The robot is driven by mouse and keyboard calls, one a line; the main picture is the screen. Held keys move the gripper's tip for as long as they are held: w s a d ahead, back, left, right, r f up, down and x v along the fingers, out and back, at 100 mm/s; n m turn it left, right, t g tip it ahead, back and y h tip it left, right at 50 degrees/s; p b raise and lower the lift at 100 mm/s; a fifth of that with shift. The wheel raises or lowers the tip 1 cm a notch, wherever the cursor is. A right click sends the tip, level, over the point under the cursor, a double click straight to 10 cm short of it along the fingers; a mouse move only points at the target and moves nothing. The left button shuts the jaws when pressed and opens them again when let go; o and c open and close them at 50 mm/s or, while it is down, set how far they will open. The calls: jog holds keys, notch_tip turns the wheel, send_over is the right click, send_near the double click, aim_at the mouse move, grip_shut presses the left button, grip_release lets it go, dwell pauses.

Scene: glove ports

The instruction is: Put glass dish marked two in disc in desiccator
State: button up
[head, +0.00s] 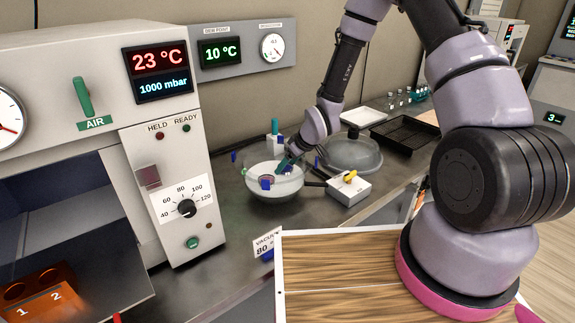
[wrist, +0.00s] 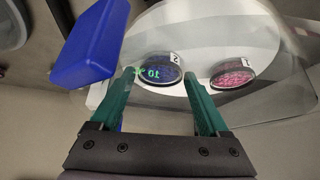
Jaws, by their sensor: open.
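The desiccator (head: 275,188) is an open pale bowl on the bench in the head view. In the wrist view its white disc (wrist: 215,35) bears two round glass dishes. The dish marked two (wrist: 160,68) has dark blue contents and a small label reading 2. The other dish (wrist: 233,74) has pink contents and a label that seems to read 1. My gripper (wrist: 160,74) is open, its green fingertips apart on either side of the dish marked two. I cannot tell whether they touch it. In the head view my gripper (head: 287,165) is at the bowl, its fingertips partly hidden.
A blue block (wrist: 95,42) is close to the left finger. A clear domed lid (head: 350,155) rests behind the desiccator, with a dark tray (head: 405,133) beyond. A white box with a yellow handle (head: 349,188) stands at its right. An orange block (head: 40,292) marked 1 and 2 is in the open chamber.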

jog(key=v, duration=1.2)
jog(key=shift+r, duration=0.2)
jog(key=s+d+r+m+t+h, duration=0.1)
jog(key=s+d+r+m+h, duration=0.15)
jog(key=d+r, duration=0.5)
jog(key=s+d+r+m+h, duration=0.1)
jog(key=d+r+m, duration=0.25)
jog(key=r, duration=0.75)
jog(key=s+d+r+m, duration=0.2)
jog(key=s+r+m, duration=0.1)
jog(key=s+r, duration=0.4)
jog(key=s+d+r+m+t+y, duration=0.1)
jog(key=s+d+r+m, duration=0.1)
jog(key=s+r+m, duration=0.2)
jog(key=s+r, duration=0.3)
jog(key=s, duration=0.2)
jog(key=shift+s, duration=0.2)
jog(key=shift+d+r+t, duration=0.1)
jog(key=shift+t, duration=0.2)
